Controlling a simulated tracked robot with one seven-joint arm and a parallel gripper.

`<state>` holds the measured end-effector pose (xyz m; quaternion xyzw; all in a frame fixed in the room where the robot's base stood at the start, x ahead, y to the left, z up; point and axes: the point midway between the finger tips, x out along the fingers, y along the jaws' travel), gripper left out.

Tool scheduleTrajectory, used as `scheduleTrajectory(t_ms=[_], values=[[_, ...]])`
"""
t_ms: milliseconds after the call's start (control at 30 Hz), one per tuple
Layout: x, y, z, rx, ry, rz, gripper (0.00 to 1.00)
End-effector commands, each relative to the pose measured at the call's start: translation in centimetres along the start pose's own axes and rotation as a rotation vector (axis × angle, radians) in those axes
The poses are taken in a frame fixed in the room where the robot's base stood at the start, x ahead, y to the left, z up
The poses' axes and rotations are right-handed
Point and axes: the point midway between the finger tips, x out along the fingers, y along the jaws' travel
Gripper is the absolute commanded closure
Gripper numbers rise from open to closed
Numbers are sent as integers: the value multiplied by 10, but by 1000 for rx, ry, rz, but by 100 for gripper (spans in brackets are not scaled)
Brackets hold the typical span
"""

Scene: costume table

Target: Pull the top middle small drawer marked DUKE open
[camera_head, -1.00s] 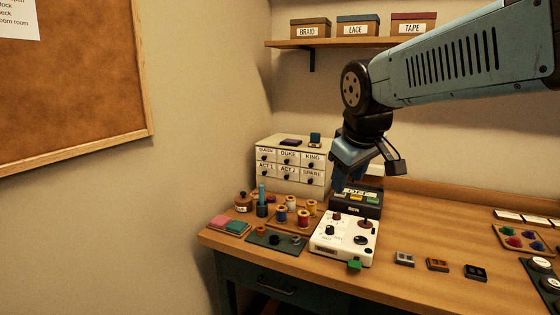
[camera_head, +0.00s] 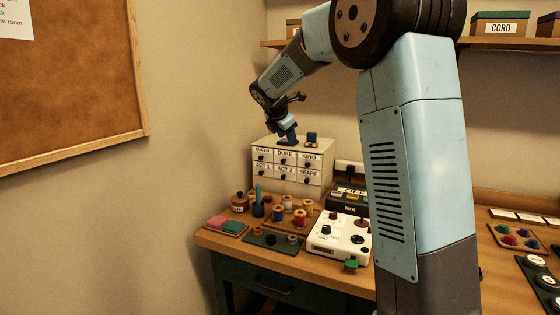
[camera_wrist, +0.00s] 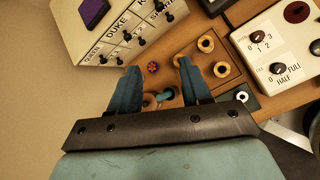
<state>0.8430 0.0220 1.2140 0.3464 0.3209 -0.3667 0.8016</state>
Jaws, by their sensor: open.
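The white drawer unit (camera_head: 318,157) stands at the back left of the table, with two rows of small labelled drawers with dark knobs. The DUKE drawer (camera_head: 285,157) is top middle and looks shut. In the wrist view the DUKE drawer (camera_wrist: 120,29) and its knob (camera_wrist: 127,37) show at upper left, tilted. My gripper (camera_head: 288,138) appears at the unit's top edge in the head view. In the wrist view my gripper (camera_wrist: 158,72) is open and empty, its fingers pointing toward the tabletop, apart from the drawer knobs to their upper left.
Thread spools (camera_head: 300,216) on a tray stand before the unit. A white control box (camera_head: 340,238) and a dark device (camera_head: 352,200) are to their right. A purple item (camera_wrist: 92,11) and a dark blue item (camera_head: 311,139) sit on the unit's top. A wall is at left.

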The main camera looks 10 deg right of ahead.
Motion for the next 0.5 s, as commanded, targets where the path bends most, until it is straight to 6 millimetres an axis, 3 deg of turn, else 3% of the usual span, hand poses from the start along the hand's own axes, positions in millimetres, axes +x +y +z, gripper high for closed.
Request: scheduleTrajectory(t_ms=[33, 200, 500], values=[[15, 15, -5, -77, -12, 1, 52], [51, 55, -18, -316, -56, 7, 52], [80, 84, -29, -505, -92, 9, 52]])
